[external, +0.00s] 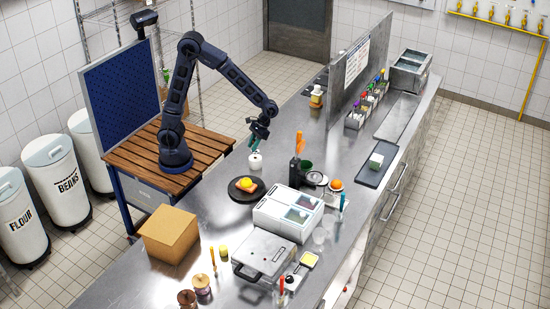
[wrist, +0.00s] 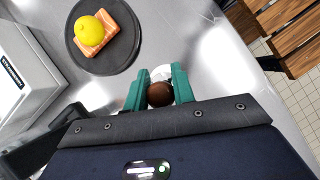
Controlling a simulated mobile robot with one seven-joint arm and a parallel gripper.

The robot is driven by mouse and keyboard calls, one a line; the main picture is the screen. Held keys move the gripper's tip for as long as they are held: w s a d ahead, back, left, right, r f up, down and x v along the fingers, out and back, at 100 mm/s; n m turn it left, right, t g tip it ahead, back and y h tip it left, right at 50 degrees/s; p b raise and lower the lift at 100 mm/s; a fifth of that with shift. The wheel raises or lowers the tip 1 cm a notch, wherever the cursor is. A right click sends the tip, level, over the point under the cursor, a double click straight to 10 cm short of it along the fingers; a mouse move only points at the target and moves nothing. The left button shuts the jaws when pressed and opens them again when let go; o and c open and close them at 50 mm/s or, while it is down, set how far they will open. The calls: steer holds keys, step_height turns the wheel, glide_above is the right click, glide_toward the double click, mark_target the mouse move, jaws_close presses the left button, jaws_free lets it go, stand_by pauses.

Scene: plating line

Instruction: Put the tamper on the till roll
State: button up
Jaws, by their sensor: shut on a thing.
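My gripper (external: 256,143) has teal fingers, which show in the wrist view (wrist: 158,88). They are shut on the brown rounded knob of the tamper (wrist: 160,95). The rest of the tamper is hidden below the knob and fingers. A white, short round thing, which looks like the till roll (external: 255,163), stands on the steel counter directly under my gripper. Its white edge also shows just beyond the knob in the wrist view (wrist: 161,72). I cannot tell whether the tamper touches the roll or hangs just above it.
A white two-lidded box (external: 283,213), a press (external: 262,254) and a cardboard box (external: 169,236) stand nearer. A partition (external: 360,65) rises behind. Bare counter surrounds the roll.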

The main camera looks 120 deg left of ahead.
steer(key=shift+f, duration=1.85)
steer(key=shift+f, duration=0.15)
steer(key=o, duration=1)
